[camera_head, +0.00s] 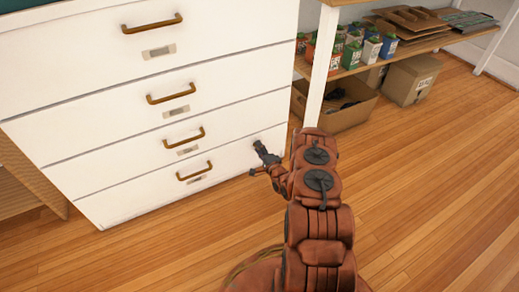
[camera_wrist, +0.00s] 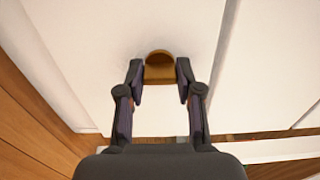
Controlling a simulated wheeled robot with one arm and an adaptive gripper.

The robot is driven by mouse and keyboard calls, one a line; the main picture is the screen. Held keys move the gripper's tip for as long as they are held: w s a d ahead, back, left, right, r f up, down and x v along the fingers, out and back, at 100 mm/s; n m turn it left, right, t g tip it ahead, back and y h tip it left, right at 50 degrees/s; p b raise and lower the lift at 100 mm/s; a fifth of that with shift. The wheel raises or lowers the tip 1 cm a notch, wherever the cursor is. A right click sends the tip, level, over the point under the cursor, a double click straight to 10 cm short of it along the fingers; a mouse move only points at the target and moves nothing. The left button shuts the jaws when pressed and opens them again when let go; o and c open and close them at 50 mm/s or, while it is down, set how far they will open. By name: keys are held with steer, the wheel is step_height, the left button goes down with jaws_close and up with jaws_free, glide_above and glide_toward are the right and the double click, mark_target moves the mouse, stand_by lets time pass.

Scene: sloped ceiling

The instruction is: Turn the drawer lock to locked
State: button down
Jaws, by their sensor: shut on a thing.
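The white drawer cabinet (camera_head: 110,160) stands at the left in the head view, with all its drawers looking shut. The brass-coloured drawer lock (camera_wrist: 160,66) is on a white drawer front in the wrist view, with a rounded upper edge. My gripper (camera_wrist: 160,76) has one finger on each side of the lock and is shut on it. In the head view my gripper (camera_head: 261,153) is at the right end of the bottom drawer and hides the lock there. I cannot tell from the lock's face whether it is at locked or unlocked.
Brass handles (camera_head: 194,171) with label plates stick out from the drawers, left of my gripper. A shelf unit (camera_head: 322,65) with small potted plants stands to the right, with cardboard boxes (camera_head: 410,80) below. The wooden floor (camera_head: 440,170) at the right is clear.

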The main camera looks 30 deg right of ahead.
steer(key=c, duration=0.8)
jaws_free()
steer(key=shift+o, duration=0.2)
steer(key=s, duration=1.2)
steer(key=shift+a, duration=0.45)
